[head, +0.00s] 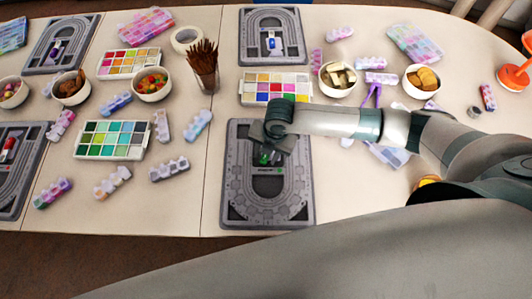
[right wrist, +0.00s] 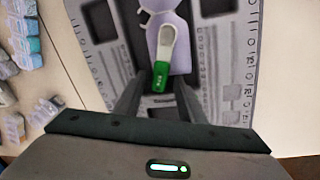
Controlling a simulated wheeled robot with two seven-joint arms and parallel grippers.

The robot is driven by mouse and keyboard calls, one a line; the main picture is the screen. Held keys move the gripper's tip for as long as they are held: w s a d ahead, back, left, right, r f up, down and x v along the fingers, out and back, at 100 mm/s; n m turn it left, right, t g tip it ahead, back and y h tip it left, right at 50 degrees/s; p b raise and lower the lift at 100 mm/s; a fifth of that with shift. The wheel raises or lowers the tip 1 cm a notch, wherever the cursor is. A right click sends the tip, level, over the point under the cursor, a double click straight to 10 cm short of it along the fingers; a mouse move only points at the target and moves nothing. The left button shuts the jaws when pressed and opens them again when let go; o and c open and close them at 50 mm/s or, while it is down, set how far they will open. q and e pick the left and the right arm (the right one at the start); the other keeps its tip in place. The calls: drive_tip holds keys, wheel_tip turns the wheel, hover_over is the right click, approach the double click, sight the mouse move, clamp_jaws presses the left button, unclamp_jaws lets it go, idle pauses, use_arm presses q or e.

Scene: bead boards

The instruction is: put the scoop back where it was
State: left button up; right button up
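The scoop (right wrist: 161,77) has a pale bowl and a green handle and lies over the grey bead board (right wrist: 218,60), on a pale lavender piece (right wrist: 180,60). In the head view the scoop's green handle (head: 265,158) shows just below my right gripper (head: 264,146), on the grey board (head: 295,190) at front centre. In the right wrist view my right gripper (right wrist: 162,90) has its fingers apart, one on each side of the green handle, with gaps visible. The arm hides the board's upper part in the head view. My left gripper is not in view.
A bead box (head: 275,88) stands behind the board. White bowls (head: 338,76) and (head: 421,81) stand at the right, near bead strips. A cup of brown sticks (head: 204,68) stands behind left. Another board (head: 272,14) holds a blue-handled scoop (head: 271,43).

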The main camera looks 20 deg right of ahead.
drive_tip(key=shift+r, duration=0.5)
wheel_tip(320, 180, up, 12)
drive_tip(key=s+d+b, duration=0.1)
drive_tip(key=b, duration=0.1)
drive_tip(key=shift+d, duration=0.25)
drive_tip(key=shift+s+a, duration=0.1)
